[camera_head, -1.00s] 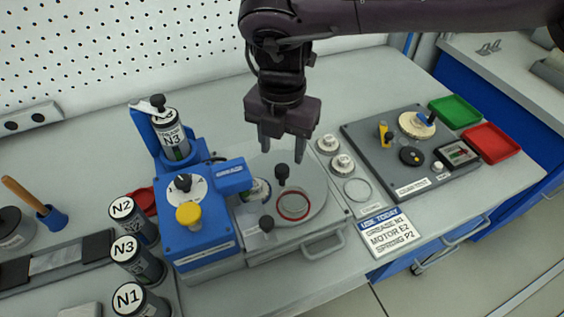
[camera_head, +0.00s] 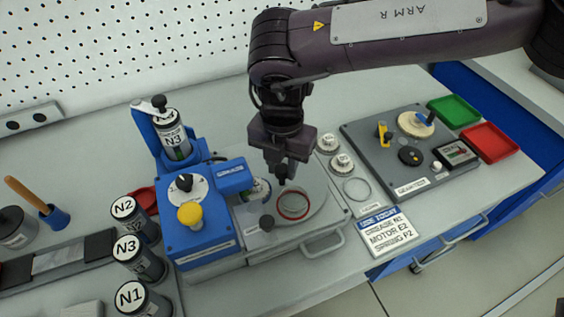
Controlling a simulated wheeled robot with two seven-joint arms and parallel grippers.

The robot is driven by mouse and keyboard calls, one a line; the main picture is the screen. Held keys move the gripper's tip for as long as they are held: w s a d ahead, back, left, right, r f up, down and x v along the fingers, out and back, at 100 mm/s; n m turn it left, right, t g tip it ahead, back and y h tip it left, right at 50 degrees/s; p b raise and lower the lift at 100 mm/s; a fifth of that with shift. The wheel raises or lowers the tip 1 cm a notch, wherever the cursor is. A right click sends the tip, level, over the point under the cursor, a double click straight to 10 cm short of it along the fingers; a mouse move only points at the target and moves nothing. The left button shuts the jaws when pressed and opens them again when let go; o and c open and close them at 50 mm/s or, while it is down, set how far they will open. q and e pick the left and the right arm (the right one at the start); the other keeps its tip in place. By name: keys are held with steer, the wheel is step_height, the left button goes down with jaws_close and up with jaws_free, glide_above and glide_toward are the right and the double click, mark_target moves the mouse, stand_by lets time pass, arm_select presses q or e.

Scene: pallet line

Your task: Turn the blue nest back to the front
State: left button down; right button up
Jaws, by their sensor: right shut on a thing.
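My right gripper (camera_head: 283,181) comes down from above onto the grey turntable (camera_head: 318,196) of the grease machine. Its jaws are shut on the dark upright knob near the middle of the turntable, which they mostly hide. A red-ringed nest (camera_head: 293,206) sits at the front of the turntable, with a pale inside. No blue nest is clearly visible; the back of the turntable is partly hidden by my gripper and the blue grease head (camera_head: 234,176). My left gripper is not in view.
The blue machine body (camera_head: 200,238) with a yellow button (camera_head: 190,214) stands left of the turntable. White round parts (camera_head: 342,163) and a USE TODAY card (camera_head: 390,232) lie to the right.

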jaws_close()
